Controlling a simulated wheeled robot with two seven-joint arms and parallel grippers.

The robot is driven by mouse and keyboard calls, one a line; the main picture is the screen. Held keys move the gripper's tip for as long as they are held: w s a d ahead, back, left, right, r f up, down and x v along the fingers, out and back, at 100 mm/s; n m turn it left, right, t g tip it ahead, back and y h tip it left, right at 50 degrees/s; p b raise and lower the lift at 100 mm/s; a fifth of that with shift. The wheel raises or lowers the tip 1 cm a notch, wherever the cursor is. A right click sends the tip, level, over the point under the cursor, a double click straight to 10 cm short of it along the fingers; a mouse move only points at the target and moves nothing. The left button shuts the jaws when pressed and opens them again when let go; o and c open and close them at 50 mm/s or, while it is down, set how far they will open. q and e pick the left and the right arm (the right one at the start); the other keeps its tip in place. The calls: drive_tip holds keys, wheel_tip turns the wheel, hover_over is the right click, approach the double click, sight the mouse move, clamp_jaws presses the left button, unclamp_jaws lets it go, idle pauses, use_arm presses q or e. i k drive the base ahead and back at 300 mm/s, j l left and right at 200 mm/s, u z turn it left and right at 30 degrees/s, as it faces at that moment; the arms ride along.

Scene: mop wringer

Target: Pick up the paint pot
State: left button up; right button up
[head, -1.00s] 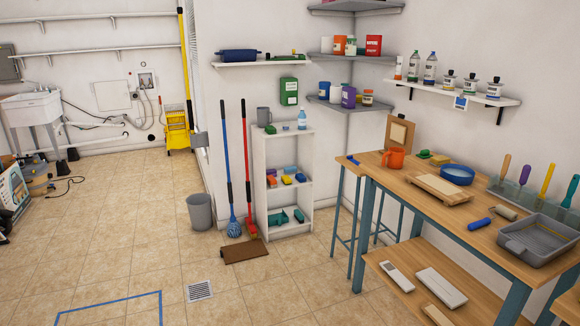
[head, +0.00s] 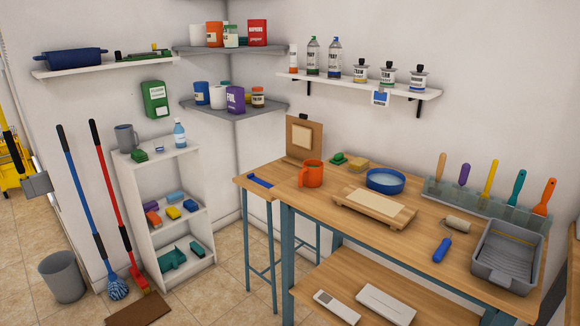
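An orange pot with a side handle (head: 313,174) stands upright on the back left part of the wooden workbench (head: 350,236). It looks most like the paint pot, but I cannot read any label on it. Its handle is on the left side in the picture. A clipboard-like brown board (head: 304,138) leans on the wall behind it. Neither of my grippers is in the head view.
A blue round dish (head: 385,180), a wooden board (head: 374,208), a blue-handled tool (head: 441,250) and a grey paint tray (head: 507,257) lie on the bench. A white shelf unit (head: 127,205) stands left. Floor shows between the unit and bench.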

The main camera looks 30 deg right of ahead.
sight(311, 175)
drive_tip(key=i+z, duration=0.2)
drive_tip(key=i, duration=0.25)
drive_tip(key=i+j+z, duration=0.2)
drive_tip(key=i, duration=0.2)
drive_tip(key=i+j+z, duration=0.25)
drive_tip(key=i, duration=0.2)
drive_tip(key=i+j+z, duration=0.25)
drive_tip(key=i+z, duration=0.2)
drive_tip(key=i+j+z, duration=0.6)
drive_tip(key=j+z, duration=0.25)
